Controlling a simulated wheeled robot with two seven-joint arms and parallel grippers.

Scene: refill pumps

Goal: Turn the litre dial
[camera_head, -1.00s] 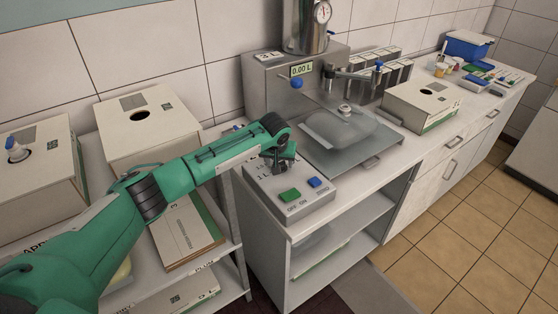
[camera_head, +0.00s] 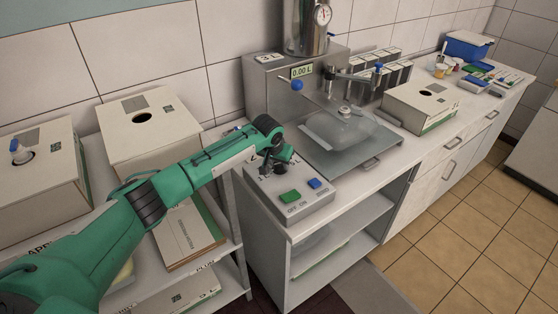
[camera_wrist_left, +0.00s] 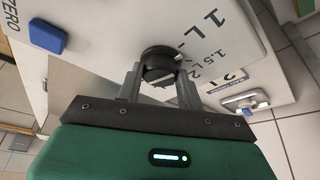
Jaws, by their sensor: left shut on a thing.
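The litre dial (camera_wrist_left: 158,66) is a black round knob on the grey control box (camera_head: 305,208). Printed marks 1 L, 1.5 L and 2 L show around it in the left wrist view. My left gripper (camera_wrist_left: 158,82) is shut on the dial, one finger on each side of it. In the head view the left gripper (camera_head: 273,163) is over the rear of the box and mostly hides the dial. A green button (camera_head: 290,196) and a blue button (camera_head: 314,183) are at the front of the box. My right gripper is not in view.
The filling machine (camera_head: 270,85) stands behind the box, with a display reading 0.00 L. A clear container (camera_head: 340,128) lies on its metal tray. Cartons (camera_head: 147,120) stand at the left, and another carton (camera_head: 425,105) is on the counter at the right.

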